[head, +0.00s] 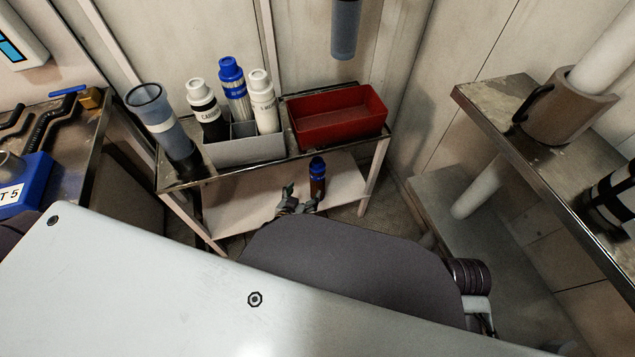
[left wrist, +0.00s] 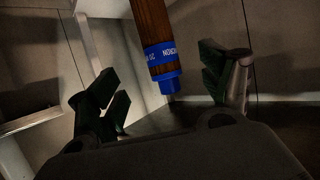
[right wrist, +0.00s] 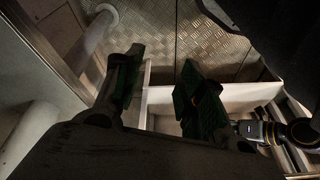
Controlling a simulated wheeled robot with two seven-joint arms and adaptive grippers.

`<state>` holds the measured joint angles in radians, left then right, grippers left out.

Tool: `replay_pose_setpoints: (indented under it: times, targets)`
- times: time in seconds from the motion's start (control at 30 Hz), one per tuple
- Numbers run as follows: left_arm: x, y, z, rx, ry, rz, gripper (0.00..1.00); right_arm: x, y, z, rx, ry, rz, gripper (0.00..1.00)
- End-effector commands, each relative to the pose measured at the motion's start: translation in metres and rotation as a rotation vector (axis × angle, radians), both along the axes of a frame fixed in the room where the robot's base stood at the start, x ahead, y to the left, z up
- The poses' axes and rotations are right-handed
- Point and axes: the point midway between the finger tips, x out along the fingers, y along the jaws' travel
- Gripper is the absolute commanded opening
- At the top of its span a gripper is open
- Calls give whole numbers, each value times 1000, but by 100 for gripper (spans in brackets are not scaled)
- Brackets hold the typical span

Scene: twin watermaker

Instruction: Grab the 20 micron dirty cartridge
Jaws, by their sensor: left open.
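Part of the band's lettering, "20" and "CRON", is legible. My left gripper (left wrist: 160,68) is open around the blue end, with a gap on both sides; it also shows in the head view (head: 297,202). My right gripper (right wrist: 162,58) is open and empty in its wrist view.
The table (head: 190,181) holds a grey divided bin (head: 250,151) with white and blue cartridges, a red tray (head: 335,117) and a grey-blue housing (head: 165,125). Another metal bench (head: 510,130) stands at right.

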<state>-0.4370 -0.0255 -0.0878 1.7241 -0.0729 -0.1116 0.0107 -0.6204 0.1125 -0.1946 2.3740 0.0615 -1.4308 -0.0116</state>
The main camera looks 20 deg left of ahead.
Motion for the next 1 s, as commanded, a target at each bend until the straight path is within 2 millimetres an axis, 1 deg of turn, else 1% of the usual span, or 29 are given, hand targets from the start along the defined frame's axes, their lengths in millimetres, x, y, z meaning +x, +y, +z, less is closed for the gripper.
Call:
replay_pose_setpoints:
  times: [0.17,0.33,0.67,0.77,1.0]
  targets:
    - [1,0,-1,0,0,0,79,0,0,0,0,-1,0,40]
    - [7,-1,-4,0,1,0,79,0,1,0,5,-7,0,40]
    - [35,-3,-16,0,0,0,79,3,5,4,30,-41,2,40]
    - [43,-4,-20,0,0,0,79,6,8,-4,43,-59,0,40]
    - [64,-6,-28,0,0,0,79,3,15,-35,71,-66,0,40]
